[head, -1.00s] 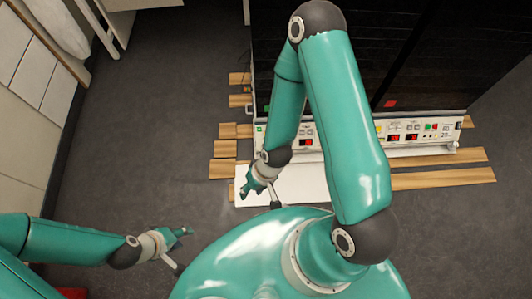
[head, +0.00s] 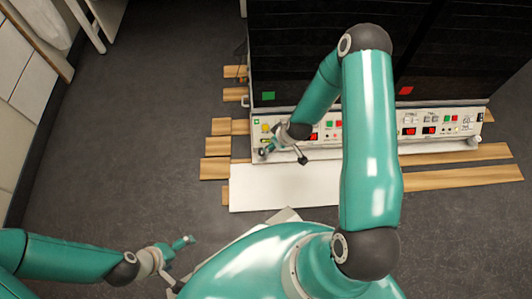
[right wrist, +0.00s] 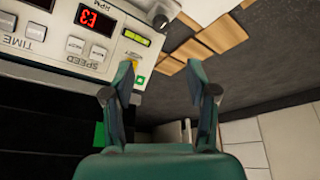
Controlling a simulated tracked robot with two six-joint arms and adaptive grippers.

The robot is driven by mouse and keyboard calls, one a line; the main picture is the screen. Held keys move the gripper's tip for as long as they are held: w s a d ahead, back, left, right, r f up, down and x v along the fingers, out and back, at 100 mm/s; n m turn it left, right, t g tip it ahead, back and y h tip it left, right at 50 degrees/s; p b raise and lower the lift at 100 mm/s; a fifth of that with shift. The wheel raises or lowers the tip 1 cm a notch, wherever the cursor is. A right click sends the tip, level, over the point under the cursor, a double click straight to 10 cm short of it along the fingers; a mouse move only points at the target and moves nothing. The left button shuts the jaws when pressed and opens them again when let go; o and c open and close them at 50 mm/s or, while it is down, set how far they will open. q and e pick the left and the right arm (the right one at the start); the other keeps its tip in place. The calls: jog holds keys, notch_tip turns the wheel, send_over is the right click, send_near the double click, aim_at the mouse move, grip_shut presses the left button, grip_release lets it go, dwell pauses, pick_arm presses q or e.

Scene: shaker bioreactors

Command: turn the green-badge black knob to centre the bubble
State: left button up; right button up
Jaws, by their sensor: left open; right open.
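The black knob (right wrist: 161,20) sits at the panel's corner in the right wrist view, beside the yellow-green level vial (right wrist: 136,38). The bubble's position in the vial is too small to tell. A green badge (head: 268,96) is on the dark front above the panel's left end; it also shows in the right wrist view (right wrist: 99,135). My right gripper (head: 266,151) is at the panel's left end, open and empty; in the right wrist view its spread fingers (right wrist: 161,78) are apart from the knob. My left gripper (head: 181,248) is open and empty over the floor at lower left.
The white control panel (head: 380,144) has red displays and buttons. A red badge (head: 406,90) is on the dark front further right. A white board (head: 285,190) and wooden slats (head: 450,178) lie on the floor in front. Grey floor (head: 130,150) at left is clear.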

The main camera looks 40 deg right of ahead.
jog(key=b+x, duration=0.6)
jog(key=x, duration=1)
jog(key=shift+b, duration=0.4)
